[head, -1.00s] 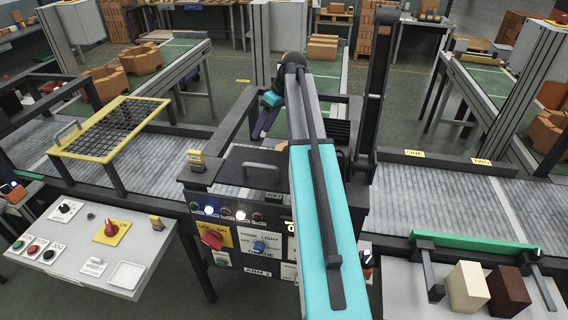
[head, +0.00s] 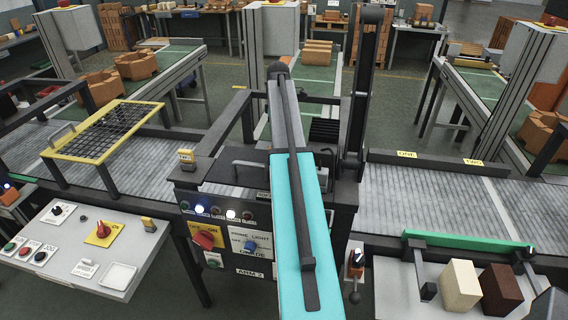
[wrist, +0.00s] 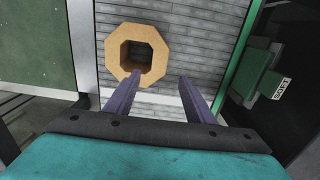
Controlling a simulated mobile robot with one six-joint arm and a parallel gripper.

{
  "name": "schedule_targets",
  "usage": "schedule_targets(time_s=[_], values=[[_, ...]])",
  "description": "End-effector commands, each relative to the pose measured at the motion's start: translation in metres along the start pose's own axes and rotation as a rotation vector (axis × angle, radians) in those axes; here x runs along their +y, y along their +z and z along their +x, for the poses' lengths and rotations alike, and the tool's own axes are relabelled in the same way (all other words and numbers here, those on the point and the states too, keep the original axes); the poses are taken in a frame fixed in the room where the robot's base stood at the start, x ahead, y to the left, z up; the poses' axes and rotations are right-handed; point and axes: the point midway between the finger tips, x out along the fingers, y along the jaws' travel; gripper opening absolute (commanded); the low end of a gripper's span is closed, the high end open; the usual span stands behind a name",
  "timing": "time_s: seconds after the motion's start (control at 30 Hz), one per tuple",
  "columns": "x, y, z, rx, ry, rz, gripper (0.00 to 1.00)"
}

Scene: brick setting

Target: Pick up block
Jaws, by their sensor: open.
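In the wrist view, a tan octagonal block (wrist: 117,50) with a square hole lies on a grey slatted surface. My gripper (wrist: 160,78) has two purple fingers spread apart with nothing between them. The right finger is clear of the block, over the slats. In the head view my gripper is hidden behind my arm. A cream block (head: 459,286) and a dark brown block (head: 501,290) stand on a bench at the lower right.
A green rail (wrist: 239,62) borders the slatted surface on the right in the wrist view. In the head view, a control panel (head: 225,240) stands before my arm, a yellow-framed grid (head: 108,128) at left. Orange blocks (head: 132,64) sit on a conveyor behind.

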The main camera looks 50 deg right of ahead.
Motion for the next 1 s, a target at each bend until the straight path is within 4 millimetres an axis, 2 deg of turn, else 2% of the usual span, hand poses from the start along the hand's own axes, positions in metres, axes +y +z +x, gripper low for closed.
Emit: schedule_targets(time_s=[0.23, 0.8, 1.0], values=[[0.001, 0.004, 0.012, 0.0, -0.002, 0.006, 0.49], [0.002, 0.006, 0.072, 0.001, -0.001, 0.008, 0.49], [0.002, 0.006, 0.084, 0.001, 0.0, 0.009, 0.49]])
